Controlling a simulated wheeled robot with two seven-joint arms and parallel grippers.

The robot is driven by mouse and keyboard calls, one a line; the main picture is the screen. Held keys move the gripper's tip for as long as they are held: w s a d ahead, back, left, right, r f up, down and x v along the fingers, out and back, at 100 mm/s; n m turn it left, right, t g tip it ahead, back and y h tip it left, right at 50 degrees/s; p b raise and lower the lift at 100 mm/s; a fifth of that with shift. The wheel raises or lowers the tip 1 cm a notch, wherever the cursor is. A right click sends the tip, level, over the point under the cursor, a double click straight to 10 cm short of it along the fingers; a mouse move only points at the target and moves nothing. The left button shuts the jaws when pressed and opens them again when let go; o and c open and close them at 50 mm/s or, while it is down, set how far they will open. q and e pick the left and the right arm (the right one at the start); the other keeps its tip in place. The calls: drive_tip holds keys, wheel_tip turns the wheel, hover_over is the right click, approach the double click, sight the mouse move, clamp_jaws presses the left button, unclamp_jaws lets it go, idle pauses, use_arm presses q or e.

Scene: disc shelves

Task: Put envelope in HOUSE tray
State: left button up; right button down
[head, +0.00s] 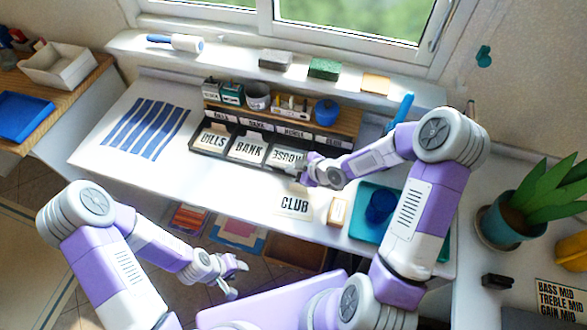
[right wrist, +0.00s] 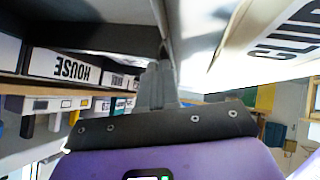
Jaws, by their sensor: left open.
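The HOUSE envelope (head: 286,157) is white, with its lettering upside down in the head view. It lies at the third compartment of the dark tray row (head: 196,150), below the HOUSE label (head: 292,132). My right gripper (head: 300,170) is at its near right corner. In the right wrist view the fingers (right wrist: 157,85) are close together on a thin edge-on sheet, which looks like this envelope; the HOUSE label (right wrist: 72,68) shows to the left. Whether the envelope rests on the tray floor is hidden. My left gripper (head: 235,278) is open and empty, in front of the desk.
BILLS (head: 214,140) and BANK (head: 248,148) envelopes sit in the left compartments. The CLUB envelope (head: 294,205) lies on the desk in front. A teal tray (head: 365,228) with a blue cup (head: 380,207) stands right. The desk's left has a striped sheet (head: 146,128).

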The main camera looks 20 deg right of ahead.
drive_tip(key=shift+s+f, duration=0.15)
drive_tip(key=shift+f, duration=0.15)
